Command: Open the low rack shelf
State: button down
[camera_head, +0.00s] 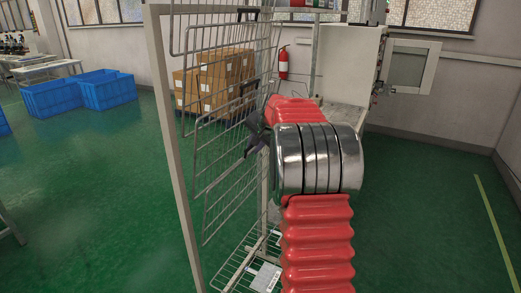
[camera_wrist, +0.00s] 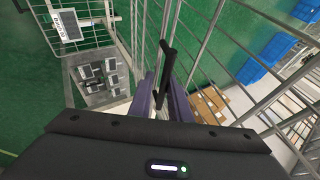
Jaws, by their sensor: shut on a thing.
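The rack is a pale metal frame (camera_head: 166,130) with wire mesh panels. The low mesh panel (camera_head: 225,175) hangs at the left of my arm in the head view, seen at a slant. My gripper (camera_head: 257,133) is at this panel's right edge. In the wrist view, my gripper's two purple fingers (camera_wrist: 164,100) are closed around a black bar handle (camera_wrist: 167,62), which stands upright between them. The handle is mostly hidden by my gripper in the head view. I cannot tell how far the panel stands from the frame.
A wire shelf (camera_head: 232,281) with a white labelled item is low down. Cardboard boxes (camera_head: 222,75) stand behind the rack, blue crates (camera_head: 107,90) at left, a white cabinet (camera_head: 346,62) behind my arm. Green floor at right is clear.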

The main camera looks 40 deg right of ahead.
jog(key=shift+a+f, duration=0.1)
jog(key=c, duration=1.8)
grip_release()
jog(key=shift+w, duration=0.1)
jog(key=shift+c, duration=0.2)
jog(key=v, duration=1.3)
jog(key=shift+s+r, duration=0.25)
